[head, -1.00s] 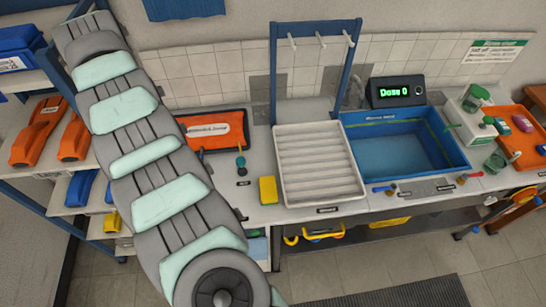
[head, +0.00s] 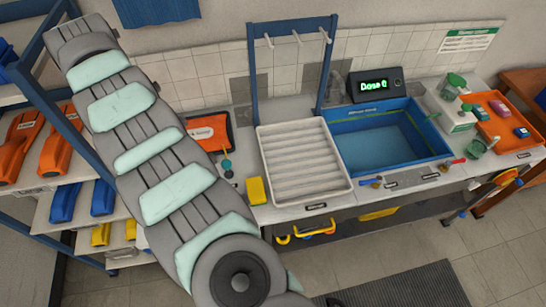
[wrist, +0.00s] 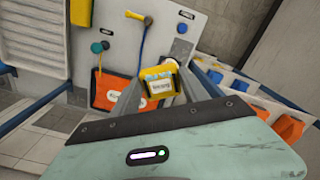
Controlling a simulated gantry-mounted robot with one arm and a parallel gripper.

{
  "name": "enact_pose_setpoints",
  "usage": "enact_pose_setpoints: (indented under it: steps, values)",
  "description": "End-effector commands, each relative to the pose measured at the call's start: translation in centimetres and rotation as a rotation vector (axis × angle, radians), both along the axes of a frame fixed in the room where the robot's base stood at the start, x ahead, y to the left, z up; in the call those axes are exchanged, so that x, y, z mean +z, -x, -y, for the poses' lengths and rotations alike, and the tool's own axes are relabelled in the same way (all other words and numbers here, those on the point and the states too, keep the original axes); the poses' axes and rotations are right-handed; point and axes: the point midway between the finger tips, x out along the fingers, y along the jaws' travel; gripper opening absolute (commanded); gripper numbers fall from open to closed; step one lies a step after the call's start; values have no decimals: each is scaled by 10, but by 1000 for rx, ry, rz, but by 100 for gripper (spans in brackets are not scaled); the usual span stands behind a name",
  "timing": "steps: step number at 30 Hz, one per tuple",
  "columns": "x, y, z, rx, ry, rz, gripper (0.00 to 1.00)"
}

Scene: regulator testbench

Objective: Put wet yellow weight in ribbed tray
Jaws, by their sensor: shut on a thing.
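My gripper (wrist: 160,98) is shut on a yellow weight (wrist: 159,86) with a pale label, seen between the fingers in the wrist view. I cannot tell whether its surface is wet. My gripper is not visible in the head view, where my arm crosses the left side. The white ribbed tray (head: 305,165) lies on the counter, left of the blue basin, and looks empty. Part of the tray shows at the upper left of the wrist view (wrist: 38,40), apart from my gripper.
The blue basin (head: 440,153) holds liquid beside the tray. A yellow block (head: 256,191) sits just left of the tray. A blue frame with pegs (head: 250,75) stands behind the tray. Shelves with orange, blue and yellow pieces (head: 101,235) stand at the left.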

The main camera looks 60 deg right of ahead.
Motion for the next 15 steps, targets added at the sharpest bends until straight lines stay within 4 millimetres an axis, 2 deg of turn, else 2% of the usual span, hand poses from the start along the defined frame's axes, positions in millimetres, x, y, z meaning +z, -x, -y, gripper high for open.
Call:
enact_pose_setpoints:
  steps: [15]
  values:
    - [-1,8,19,-25,7,1,0]
